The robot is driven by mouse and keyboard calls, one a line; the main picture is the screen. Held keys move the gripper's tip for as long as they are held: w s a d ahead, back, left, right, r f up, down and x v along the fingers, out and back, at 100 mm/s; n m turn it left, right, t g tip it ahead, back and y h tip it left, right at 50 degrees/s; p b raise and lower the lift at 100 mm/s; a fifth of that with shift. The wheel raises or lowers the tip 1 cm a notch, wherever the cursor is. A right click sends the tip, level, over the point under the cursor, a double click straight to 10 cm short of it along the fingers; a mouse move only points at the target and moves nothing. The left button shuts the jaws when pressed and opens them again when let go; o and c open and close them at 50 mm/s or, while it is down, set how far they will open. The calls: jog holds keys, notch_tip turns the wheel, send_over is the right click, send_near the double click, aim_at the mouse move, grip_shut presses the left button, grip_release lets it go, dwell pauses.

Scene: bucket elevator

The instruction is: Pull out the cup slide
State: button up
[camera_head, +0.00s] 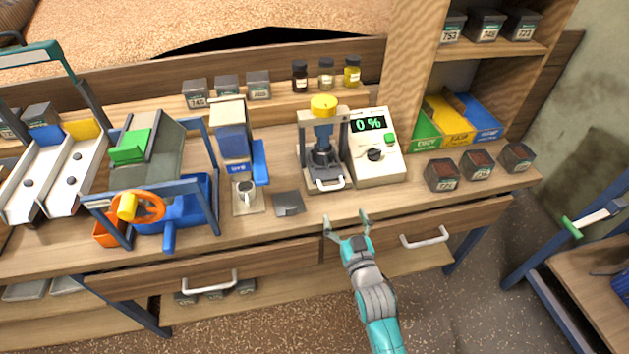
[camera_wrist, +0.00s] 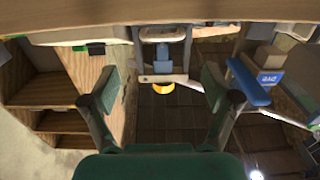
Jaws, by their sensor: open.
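The press-like device (camera_head: 310,150) with a yellow knob (camera_head: 323,105) stands on the bench, left of the meter. A grey slide with a white handle (camera_head: 329,185) sits low at its front, which I take as the cup slide. A dark cup-like part (camera_head: 322,158) is inside the frame above it. My gripper (camera_head: 347,224) is open and empty at the bench's front edge, in front of and slightly right of the handle.
A meter (camera_head: 376,150) reading 0 % stands right of the device. A flat grey scoop (camera_head: 288,203) and a metal mug (camera_head: 244,191) by a blue-levered dispenser (camera_head: 232,140) lie left. Drawer handles (camera_head: 425,237) project below the bench top.

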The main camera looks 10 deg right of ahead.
aim_at(333, 186)
jog(key=shift+w+a+r, duration=0.1)
jog(key=shift+w+a, duration=0.05)
jog(key=shift+w, duration=0.55)
jog(key=w, duration=0.9)
jog(key=shift+w, duration=0.3)
